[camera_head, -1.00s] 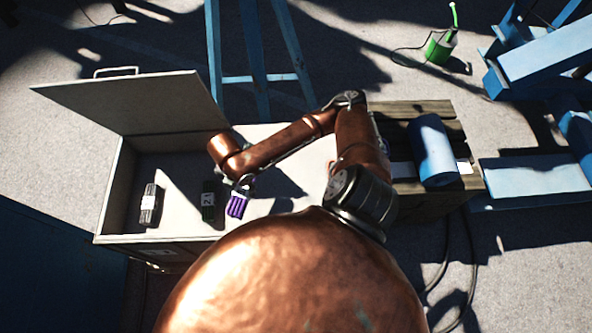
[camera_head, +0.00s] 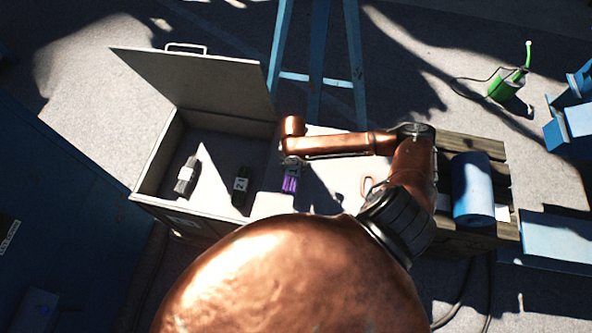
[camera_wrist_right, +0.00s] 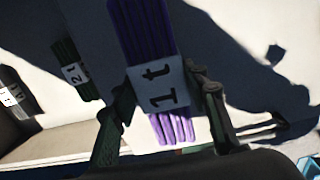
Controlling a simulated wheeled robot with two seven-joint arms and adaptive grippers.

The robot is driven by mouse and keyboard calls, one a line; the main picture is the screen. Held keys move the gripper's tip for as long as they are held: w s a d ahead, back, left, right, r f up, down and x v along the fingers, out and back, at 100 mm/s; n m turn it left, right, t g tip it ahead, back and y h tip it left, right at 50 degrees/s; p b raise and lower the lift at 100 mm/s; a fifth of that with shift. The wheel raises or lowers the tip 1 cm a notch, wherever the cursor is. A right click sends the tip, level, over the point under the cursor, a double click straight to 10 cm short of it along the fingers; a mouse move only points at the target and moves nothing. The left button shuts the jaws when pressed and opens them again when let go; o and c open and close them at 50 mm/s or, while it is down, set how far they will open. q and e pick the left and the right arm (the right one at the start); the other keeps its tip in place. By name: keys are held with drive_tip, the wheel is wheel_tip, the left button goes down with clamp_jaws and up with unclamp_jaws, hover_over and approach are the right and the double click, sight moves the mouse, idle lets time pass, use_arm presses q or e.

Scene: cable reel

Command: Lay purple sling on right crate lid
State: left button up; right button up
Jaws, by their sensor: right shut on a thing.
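My right gripper (camera_head: 291,166) is shut on the purple sling (camera_head: 290,184), a folded bundle with a grey "1t" label. In the right wrist view the sling (camera_wrist_right: 145,30) sits between the two fingers (camera_wrist_right: 165,90), which grip it at the label. It hangs over the pale flat top (camera_head: 325,200) just right of the crate's open compartment; this top looks like the right crate lid. My arm hides part of that lid. Shadow makes the sling's height above it hard to judge. My left gripper is not in view.
The open compartment (camera_head: 148,196) holds a dark green sling (camera_head: 241,190) labelled "2t" and a grey sling (camera_head: 187,176). Its raised lid (camera_head: 200,85) stands behind. A blue roll (camera_head: 473,190) lies on wooden slats (camera_head: 490,150) at right. A blue trestle (camera_head: 318,60) stands behind.

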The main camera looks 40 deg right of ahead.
sight(295, 170)
drive_tip(key=shift+w+d+f, duration=0.3)
drive_tip(key=shift+d+f, duration=0.15)
drive_tip(key=shift+f, duration=0.15)
drive_tip(key=shift+w+d+f, duration=0.25)
drive_tip(key=shift+d+f, duration=0.15)
drive_tip(key=shift+f, duration=1.7)
drive_tip(key=shift+f, duration=0.15)
drive_tip(key=o, duration=1.4)
wheel_tip(295, 170, up, 12)
drive_tip(key=shift+r, duration=0.2)
